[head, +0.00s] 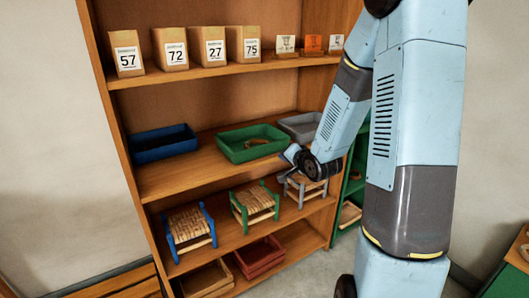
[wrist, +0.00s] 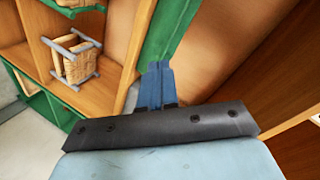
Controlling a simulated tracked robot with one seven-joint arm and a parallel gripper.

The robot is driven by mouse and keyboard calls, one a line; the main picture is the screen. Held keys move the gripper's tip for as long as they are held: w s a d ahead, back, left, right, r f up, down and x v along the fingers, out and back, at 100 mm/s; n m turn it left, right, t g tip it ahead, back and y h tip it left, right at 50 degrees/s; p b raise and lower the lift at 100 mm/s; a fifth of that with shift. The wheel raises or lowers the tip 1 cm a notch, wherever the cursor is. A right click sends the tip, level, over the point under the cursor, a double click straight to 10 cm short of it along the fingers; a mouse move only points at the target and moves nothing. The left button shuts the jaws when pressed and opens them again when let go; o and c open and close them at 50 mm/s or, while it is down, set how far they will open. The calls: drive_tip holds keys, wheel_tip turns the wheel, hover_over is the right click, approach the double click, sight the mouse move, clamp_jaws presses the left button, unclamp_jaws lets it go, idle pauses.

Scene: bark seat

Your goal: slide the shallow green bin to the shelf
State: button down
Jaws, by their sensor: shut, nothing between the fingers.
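The shallow green bin (head: 233,153) sits on the middle shelf board (head: 180,178), between a blue bin and a grey bin. Something brown shows inside it. My gripper (head: 290,152) is at the front edge of that board, just right of the green bin's near right corner. In the wrist view my gripper (wrist: 155,82) has its blue fingers together and empty. A green strip, seemingly the green bin's wall (wrist: 172,32), lies right beyond the fingertips. I cannot tell whether they touch.
A blue bin (head: 163,141) stands left and a grey bin (head: 299,125) right on the same board. Numbered bags (head: 172,49) line the board above. Small stools, including a grey one (head: 303,188), stand below. A green rack (head: 354,180) is at the right.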

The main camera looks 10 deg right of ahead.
wheel_tip(320, 180, down, 4)
drive_tip(key=r+m+t+y, duration=0.1)
drive_tip(key=m+t, duration=0.1)
drive_tip(key=m, duration=0.1)
drive_tip(key=m+t+y, duration=0.1)
drive_tip(key=m+t, duration=0.1)
drive_tip(key=m, duration=0.1)
approach(260, 148)
drive_tip(key=x, duration=0.7)
drive_tip(key=shift+r, duration=0.1)
